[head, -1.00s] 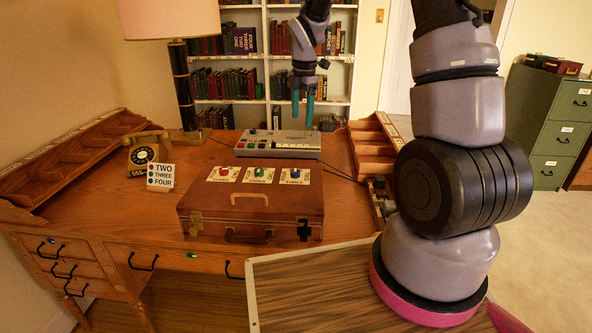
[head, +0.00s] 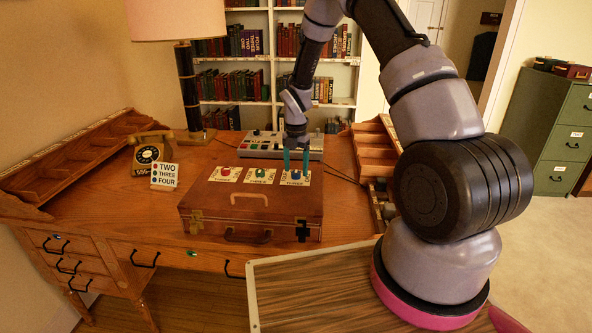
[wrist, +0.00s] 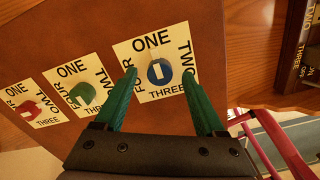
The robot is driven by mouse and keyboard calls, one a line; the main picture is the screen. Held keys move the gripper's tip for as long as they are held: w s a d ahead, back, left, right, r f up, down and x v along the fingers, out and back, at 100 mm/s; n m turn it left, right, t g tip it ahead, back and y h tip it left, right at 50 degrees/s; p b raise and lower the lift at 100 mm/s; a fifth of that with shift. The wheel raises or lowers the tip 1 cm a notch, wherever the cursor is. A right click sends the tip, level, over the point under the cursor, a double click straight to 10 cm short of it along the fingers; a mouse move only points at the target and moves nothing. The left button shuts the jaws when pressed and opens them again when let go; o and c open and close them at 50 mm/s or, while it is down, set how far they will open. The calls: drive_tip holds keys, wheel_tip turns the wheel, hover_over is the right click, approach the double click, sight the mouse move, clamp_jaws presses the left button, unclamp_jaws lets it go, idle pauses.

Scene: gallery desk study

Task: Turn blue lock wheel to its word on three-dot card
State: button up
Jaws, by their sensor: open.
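The blue lock wheel (head: 296,175) is on the right-hand word plate on top of the brown case (head: 250,207). In the wrist view the blue wheel (wrist: 152,77) bears a white bar, roughly upright, in line with ONE and THREE. FOUR is left of it and TWO right. My gripper (head: 295,163) is open above the blue wheel; in the wrist view its green fingertips (wrist: 159,74) lie on either side of the wheel, and I cannot tell if they touch it. The three-dot card (head: 164,177) reads TWO by red, THREE by green, FOUR by blue.
A red wheel (head: 225,171) and a green wheel (head: 260,173) sit on plates to the left on the same case. A grey console (head: 262,148) stands behind the case. A rotary telephone (head: 148,155) and a lamp (head: 188,90) are at the left.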

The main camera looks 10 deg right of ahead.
drive_tip(key=shift+f, duration=0.6)
clamp_jaws()
drive_tip(key=shift+m, duration=0.3)
